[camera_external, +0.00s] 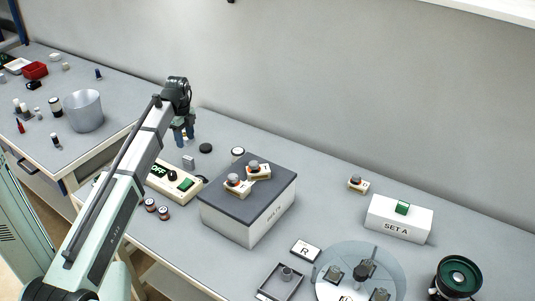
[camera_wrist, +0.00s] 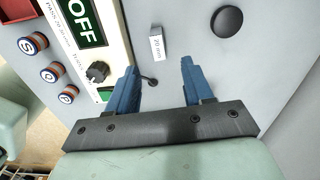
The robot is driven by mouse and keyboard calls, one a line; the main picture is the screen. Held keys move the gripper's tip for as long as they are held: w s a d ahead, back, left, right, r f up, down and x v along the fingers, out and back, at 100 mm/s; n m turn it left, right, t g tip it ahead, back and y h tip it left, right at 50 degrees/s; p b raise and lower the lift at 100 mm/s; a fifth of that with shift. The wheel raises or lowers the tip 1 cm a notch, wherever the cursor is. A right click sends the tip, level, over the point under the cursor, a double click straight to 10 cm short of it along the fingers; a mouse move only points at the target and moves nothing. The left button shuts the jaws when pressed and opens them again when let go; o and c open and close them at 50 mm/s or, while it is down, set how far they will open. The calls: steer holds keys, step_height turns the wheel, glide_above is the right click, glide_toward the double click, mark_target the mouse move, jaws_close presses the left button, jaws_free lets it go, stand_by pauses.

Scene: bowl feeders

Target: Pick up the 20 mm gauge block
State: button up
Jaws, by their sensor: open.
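The 20 mm gauge block (camera_wrist: 156,48) is a small pale grey block with "20 mm" on its side. In the wrist view it stands on the table just beyond my fingertips, roughly in line with the gap between them. In the external view the block (camera_external: 188,161) stands on the table below and slightly right of my gripper (camera_external: 184,136). My gripper (camera_wrist: 159,65) has two blue fingers, spread apart and with nothing between them. It hangs above the table, apart from the block.
An OFF switch box (camera_external: 172,183) lies close by, with several lettered cylinders (camera_wrist: 53,73) beside it. A black disc (camera_wrist: 227,22) lies to the block's right. A large grey-topped box (camera_external: 248,215) stands farther right.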

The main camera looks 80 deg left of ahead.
mark_target(188, 158)
step_height(188, 158, down, 4)
steer(key=shift+f, duration=0.25)
steer(key=shift+d+f, duration=0.2)
steer(key=shift+f, duration=2.4)
jaws_close()
